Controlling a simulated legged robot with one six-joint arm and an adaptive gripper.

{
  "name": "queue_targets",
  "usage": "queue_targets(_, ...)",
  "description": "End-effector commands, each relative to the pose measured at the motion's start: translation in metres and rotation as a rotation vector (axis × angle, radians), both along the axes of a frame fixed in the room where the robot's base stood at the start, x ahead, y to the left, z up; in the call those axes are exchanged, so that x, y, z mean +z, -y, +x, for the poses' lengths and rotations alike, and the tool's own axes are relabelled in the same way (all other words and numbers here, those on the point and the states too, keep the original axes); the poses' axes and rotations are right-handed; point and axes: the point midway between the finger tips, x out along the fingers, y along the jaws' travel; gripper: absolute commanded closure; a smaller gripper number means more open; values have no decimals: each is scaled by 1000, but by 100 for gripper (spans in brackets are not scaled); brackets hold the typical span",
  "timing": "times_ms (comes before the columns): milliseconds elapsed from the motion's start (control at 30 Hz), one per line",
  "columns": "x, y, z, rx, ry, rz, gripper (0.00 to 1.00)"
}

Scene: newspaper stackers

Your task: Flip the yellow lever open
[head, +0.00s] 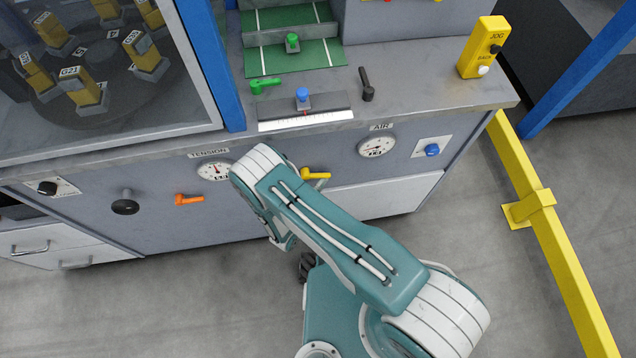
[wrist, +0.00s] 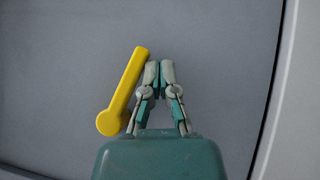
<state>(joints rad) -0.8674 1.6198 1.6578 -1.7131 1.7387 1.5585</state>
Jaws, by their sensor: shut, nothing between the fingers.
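The yellow lever (head: 314,174) is on the grey front panel of the machine, partly behind my arm in the head view. In the wrist view the yellow lever (wrist: 124,90) has its round hub at the lower left, and its handle slants up to the right. My gripper (wrist: 159,66) is shut and empty, just right of the handle, with its fingertips near the handle's upper end. I cannot tell whether they touch. In the head view my fingers are hidden behind my arm.
An orange lever (head: 188,199) and a black knob (head: 125,203) are on the panel to the left. The tension gauge (head: 215,170) and air gauge (head: 376,146) sit above. A blue knob (head: 432,150) is at the right. A yellow rail (head: 545,220) stands on the floor at right.

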Motion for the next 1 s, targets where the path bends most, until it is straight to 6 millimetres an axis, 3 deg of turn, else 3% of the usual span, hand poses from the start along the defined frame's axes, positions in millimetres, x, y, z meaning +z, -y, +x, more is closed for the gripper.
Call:
queue_targets(400,8,6,1,0,42,-171,100)
queue_targets(1000,9,6,1,1,46,-190,100)
